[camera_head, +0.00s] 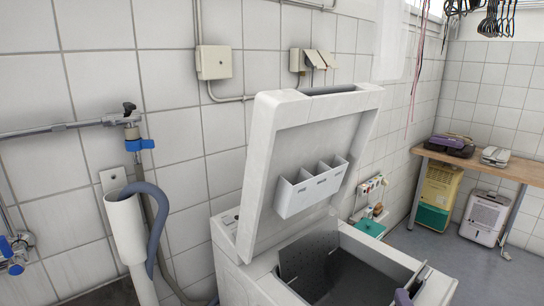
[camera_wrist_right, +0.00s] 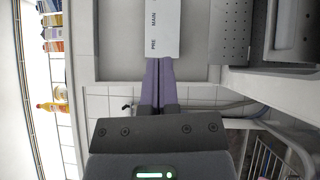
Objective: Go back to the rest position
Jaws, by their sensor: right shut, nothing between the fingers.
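The white top-loading washing machine (camera_head: 275,292) stands against the tiled wall with its lid (camera_head: 258,150) raised. White detergent compartments (camera_head: 311,188) are on the lid's inner side; they show in the wrist view with "PRE" and "MAIN" lettering (camera_wrist_right: 153,30). My right gripper (camera_head: 403,297) shows only as a small purple part at the bottom edge of the head view, by the machine's opening. In the wrist view its purple fingers (camera_wrist_right: 158,64) are together and empty, pointing toward the compartments; whether they touch cannot be told. My left gripper is out of view.
A standpipe with a grey hose (camera_head: 155,225) and a tap (camera_head: 132,130) are at the left wall. A perforated metal flap (camera_head: 310,262) stands in the machine's opening. A wooden bench (camera_head: 490,168) with appliances is at the right; grey floor (camera_head: 440,240) lies before it.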

